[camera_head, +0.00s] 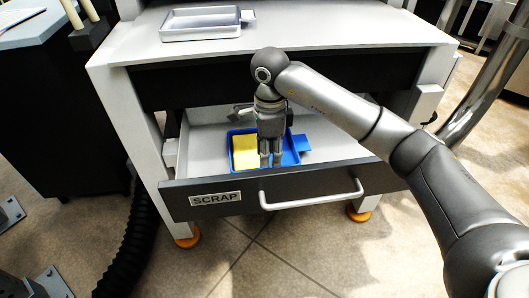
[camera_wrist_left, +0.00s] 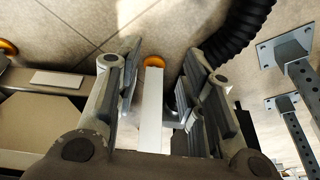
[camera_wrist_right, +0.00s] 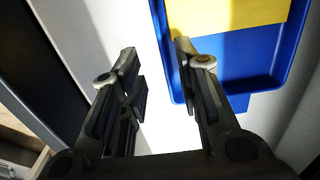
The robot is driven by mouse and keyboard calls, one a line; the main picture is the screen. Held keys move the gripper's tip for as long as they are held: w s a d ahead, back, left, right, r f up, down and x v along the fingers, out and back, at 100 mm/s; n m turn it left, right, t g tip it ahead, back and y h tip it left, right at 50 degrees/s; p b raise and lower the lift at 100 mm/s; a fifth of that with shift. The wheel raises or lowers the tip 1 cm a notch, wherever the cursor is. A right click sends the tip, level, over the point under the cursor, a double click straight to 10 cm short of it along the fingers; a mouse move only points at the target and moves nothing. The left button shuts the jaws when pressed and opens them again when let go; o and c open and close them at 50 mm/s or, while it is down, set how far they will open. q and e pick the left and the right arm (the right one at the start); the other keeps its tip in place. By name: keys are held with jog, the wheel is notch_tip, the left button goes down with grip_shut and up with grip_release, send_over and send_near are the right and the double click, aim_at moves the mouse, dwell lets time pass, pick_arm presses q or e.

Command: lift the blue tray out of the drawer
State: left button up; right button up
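The blue tray (camera_head: 291,157) lies in the open drawer (camera_head: 215,187) with a yellow piece (camera_head: 245,152) inside it; a blue tab juts from its right side. My right gripper (camera_head: 271,163) points down over the tray's right part and hides some of it. In the right wrist view its fingers (camera_wrist_right: 156,50) are apart with nothing between them; one fingertip overlaps the edge of the tray (camera_wrist_right: 225,85). I cannot tell whether it touches. In the left wrist view my left gripper (camera_wrist_left: 160,50) is open and empty. It is not clearly visible in the head view.
The drawer front carries a SCRAP label (camera_head: 215,198) and a pale bar handle (camera_head: 312,197). The machine's top (camera_head: 330,35) overhangs the drawer. A grey tray (camera_head: 201,24) stands on that top. A black hose (camera_head: 135,235) runs down at the left.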

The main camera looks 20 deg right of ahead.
aim_at(270, 165)
notch_tip(270, 165, down, 4)
jog(key=shift+d+r+b, duration=0.1)
jog(key=shift+b, duration=0.35)
jog(key=shift+w+f, duration=0.1)
jog(key=shift+f, duration=0.7)
pick_arm(q)
jog(key=shift+w+d+f+t, duration=0.1)
jog(key=shift+w+d+t, duration=0.15)
jog(key=shift+w, duration=0.4)
jog(key=shift+w+d+t, duration=0.1)
jog(key=shift+w+t, duration=0.25)
jog(key=shift+w, duration=0.25)
pick_arm(e)
grip_shut()
jog(key=shift+r, duration=0.1)
